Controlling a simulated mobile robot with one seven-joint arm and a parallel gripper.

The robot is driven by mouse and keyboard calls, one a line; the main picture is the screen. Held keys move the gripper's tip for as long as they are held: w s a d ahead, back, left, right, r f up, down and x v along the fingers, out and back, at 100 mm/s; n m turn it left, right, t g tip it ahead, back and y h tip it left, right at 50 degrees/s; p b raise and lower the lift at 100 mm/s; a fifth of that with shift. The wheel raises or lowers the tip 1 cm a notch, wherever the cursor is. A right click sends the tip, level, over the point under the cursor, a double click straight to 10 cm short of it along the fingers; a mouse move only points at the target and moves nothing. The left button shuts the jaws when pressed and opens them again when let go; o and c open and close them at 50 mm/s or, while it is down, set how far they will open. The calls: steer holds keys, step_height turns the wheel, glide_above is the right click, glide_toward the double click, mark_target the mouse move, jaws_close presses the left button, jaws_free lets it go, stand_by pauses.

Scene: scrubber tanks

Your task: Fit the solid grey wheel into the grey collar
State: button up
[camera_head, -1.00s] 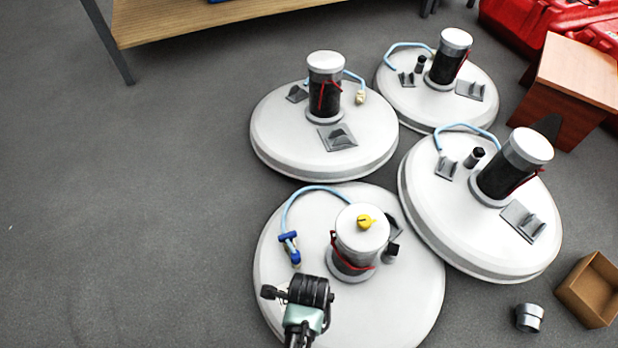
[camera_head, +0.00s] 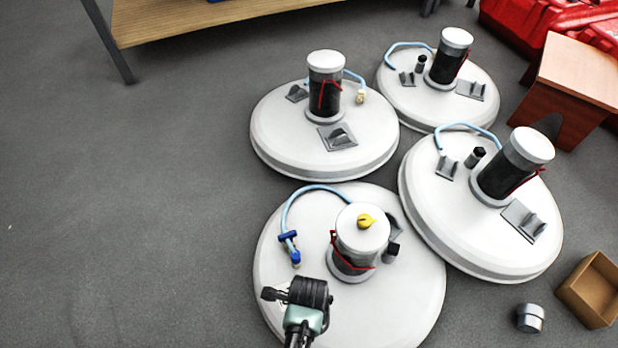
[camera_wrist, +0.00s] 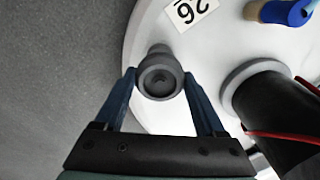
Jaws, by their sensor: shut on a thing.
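My gripper (camera_head: 270,294) is low over the left front part of the nearest white round lid. In the wrist view its two blue fingers (camera_wrist: 158,80) are on either side of a round grey part with concentric rings, which I take as the solid grey wheel (camera_wrist: 160,82). The gripper is shut on it. A narrower grey piece (camera_wrist: 156,49) shows just beyond the wheel. I cannot tell whether this is the grey collar or whether the two touch. In the head view my gripper hides this spot.
More lids stand behind. A grey cylinder (camera_head: 530,318) and an open box (camera_head: 592,290) are at right. The left floor is clear.

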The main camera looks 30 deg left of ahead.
steer(key=shift+f+b, duration=0.55)
steer(key=shift+f, duration=1.15)
stand_by(1.6)
steer(key=o, duration=1.4)
steer(key=shift+c, duration=0.2)
steer(key=shift+r, duration=0.1)
step_height(320, 180, up, 7)
steer(key=p, duration=0.8)
